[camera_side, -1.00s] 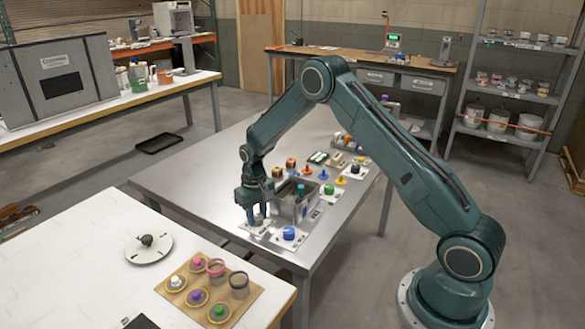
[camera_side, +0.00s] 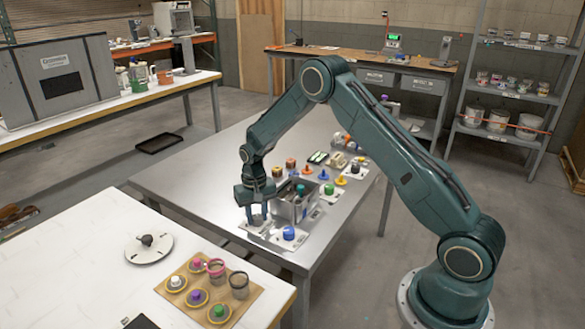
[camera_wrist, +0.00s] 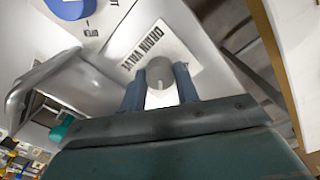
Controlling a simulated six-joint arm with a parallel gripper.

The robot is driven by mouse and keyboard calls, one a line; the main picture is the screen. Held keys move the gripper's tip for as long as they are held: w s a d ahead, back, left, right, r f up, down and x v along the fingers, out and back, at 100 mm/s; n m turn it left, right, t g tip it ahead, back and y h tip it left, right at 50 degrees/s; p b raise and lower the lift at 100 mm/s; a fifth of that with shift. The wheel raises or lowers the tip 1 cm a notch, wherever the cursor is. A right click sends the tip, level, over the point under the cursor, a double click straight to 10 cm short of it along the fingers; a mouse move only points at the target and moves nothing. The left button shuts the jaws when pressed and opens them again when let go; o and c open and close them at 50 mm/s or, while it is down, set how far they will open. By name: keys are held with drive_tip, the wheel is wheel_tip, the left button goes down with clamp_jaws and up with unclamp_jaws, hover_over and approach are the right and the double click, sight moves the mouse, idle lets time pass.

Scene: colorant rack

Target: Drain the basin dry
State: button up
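The grey metal basin (camera_side: 284,211) stands on the steel table, and its inside is mostly hidden. A grey drain valve knob (camera_wrist: 160,73) stands on a plate lettered DRAIN VALVE (camera_wrist: 147,43). My gripper (camera_side: 257,220) is low over this plate, left of the basin in the side view. In the wrist view, its two blue-grey fingers (camera_wrist: 160,84) lie on either side of the knob and appear to touch it. The knob is hard to make out in the side view. A blue knob (camera_side: 289,233) sits on another plate marked OPEN, right of my gripper.
Several coloured knobs and small parts stand behind the basin, among them a yellow one (camera_side: 341,181). A green-topped piece (camera_side: 300,189) shows at the basin. The front white table holds a brown board (camera_side: 247,299) with several pots. The steel table's left part is clear.

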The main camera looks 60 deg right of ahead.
sight(257, 216)
drive_tip(key=o, duration=0.4)
drive_tip(key=shift+r, duration=0.15)
wheel_tip(257, 216, up, 14)
drive_tip(key=shift+f, duration=0.2)
idle(0.4)
drive_tip(key=shift+r, duration=0.1)
